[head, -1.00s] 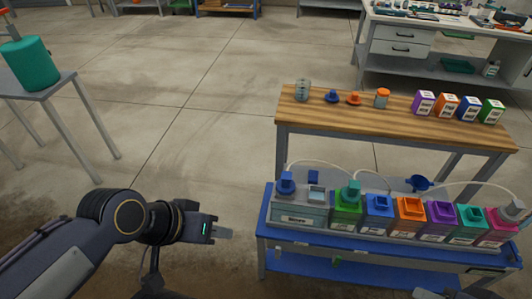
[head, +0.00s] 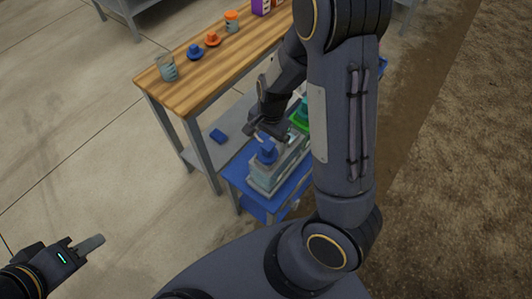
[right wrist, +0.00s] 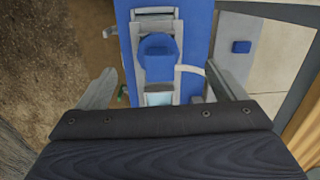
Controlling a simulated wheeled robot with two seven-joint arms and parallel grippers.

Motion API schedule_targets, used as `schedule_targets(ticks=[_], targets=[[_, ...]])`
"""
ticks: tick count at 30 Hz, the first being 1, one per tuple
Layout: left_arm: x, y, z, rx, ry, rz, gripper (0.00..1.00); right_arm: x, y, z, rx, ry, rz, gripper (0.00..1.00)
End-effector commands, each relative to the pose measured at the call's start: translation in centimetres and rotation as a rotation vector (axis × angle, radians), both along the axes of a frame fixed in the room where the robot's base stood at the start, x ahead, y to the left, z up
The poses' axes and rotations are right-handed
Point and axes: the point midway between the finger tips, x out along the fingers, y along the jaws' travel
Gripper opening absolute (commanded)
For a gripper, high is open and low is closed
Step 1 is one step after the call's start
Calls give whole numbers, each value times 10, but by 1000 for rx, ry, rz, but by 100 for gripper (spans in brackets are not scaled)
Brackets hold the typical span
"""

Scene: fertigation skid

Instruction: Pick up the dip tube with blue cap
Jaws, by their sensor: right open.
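The blue cap (head: 267,153) of the dip tube sits on the pale grey tank (head: 262,184) at the near end of the blue skid. The tube below the cap is hidden. In the right wrist view the blue cap (right wrist: 158,48) lies ahead of my right gripper (right wrist: 160,72), between the lines of its two spread, empty fingers. In the head view my right gripper (head: 270,130) is just beyond and above the cap, partly hidden by its own arm. My left gripper (head: 88,245) hangs over the floor at lower left, its finger opening unclear.
A wooden bench (head: 195,77) behind the skid carries a glass jar (head: 167,68), a blue cap piece (head: 195,51), an orange one (head: 212,39) and an orange-lidded jar (head: 231,22). A small blue block (head: 218,136) lies on its lower shelf. My right arm hides most tanks.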

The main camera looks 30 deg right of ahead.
Motion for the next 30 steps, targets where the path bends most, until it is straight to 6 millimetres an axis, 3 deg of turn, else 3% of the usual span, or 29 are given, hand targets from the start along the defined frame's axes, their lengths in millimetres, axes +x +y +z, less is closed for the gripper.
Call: schedule_targets(ticks=[7, 21, 30], targets=[[0, 0, 1, 0, 0, 0, 36, 6, -10, -31, -84, 35, -62, 90], [0, 0, 2, 0, 0, 0, 36, 7, -6, -92, -81, 37, -62, 90], [0, 0, 2, 0, 0, 0, 36, 8, -6, -103, -82, 32, -60, 90]])
